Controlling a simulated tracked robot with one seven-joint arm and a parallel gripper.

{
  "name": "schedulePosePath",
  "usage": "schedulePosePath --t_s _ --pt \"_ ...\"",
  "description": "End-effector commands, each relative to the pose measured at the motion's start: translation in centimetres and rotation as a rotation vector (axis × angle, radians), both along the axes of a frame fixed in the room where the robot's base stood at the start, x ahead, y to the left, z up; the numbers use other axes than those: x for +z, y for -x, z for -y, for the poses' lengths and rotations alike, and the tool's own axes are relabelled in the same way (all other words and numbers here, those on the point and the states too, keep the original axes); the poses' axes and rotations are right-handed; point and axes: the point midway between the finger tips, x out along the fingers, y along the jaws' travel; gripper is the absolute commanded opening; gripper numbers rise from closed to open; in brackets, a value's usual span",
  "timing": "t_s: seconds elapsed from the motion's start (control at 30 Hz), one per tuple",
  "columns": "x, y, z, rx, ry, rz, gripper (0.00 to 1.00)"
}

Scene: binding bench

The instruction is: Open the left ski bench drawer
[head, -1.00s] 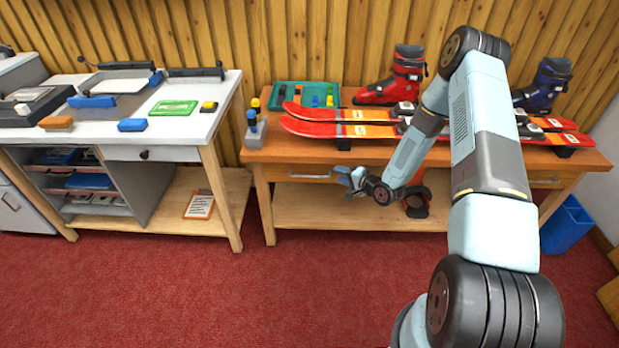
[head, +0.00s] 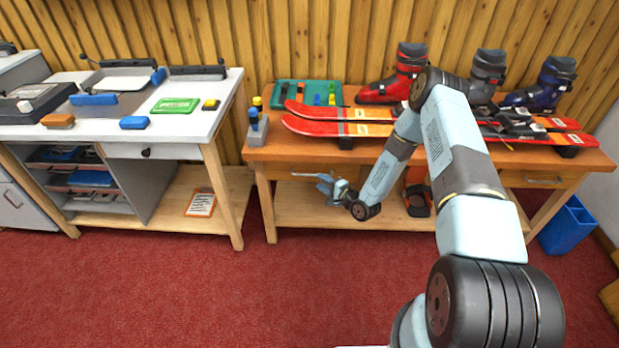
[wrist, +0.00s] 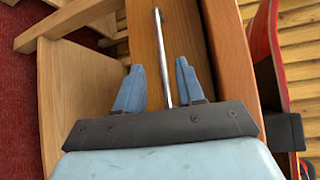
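The wooden ski bench (head: 262,157) stands against the back wall, with its left drawer (head: 282,171) under the top looking closed. The drawer's thin metal bar handle (head: 303,174) is partly hidden by my gripper (head: 325,182) in the head view. In the wrist view, the handle (wrist: 160,40) runs lengthwise between the two blue fingers of my gripper (wrist: 160,66). The fingers are apart, with a gap on each side of the bar. I cannot tell how deep the bar sits between them.
Red skis (head: 330,128) lie on the bench top, with a red boot (head: 402,75), a grey boot and a blue boot behind. A lower shelf (head: 315,215) lies below the drawer. A white workbench (head: 190,130) stands at left. The red carpet in front is clear.

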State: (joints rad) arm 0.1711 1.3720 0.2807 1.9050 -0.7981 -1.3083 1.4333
Motion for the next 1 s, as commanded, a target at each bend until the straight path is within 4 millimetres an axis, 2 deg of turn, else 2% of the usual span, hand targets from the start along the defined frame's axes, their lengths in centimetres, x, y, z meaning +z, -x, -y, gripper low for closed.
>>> schedulePosePath --t_s 0.2,0.4,0.83,1.0 --pt "-0.5 -2.6 -2.6 0.002 0.0 0.001 0.38" --pt "-0.8 -4.2 -4.0 0.001 0.0 0.001 0.38" --pt "-0.9 -4.7 -4.5 0.001 0.0 0.0 0.38" --pt "-0.9 -4.7 -4.6 0.001 0.0 0.0 0.22"
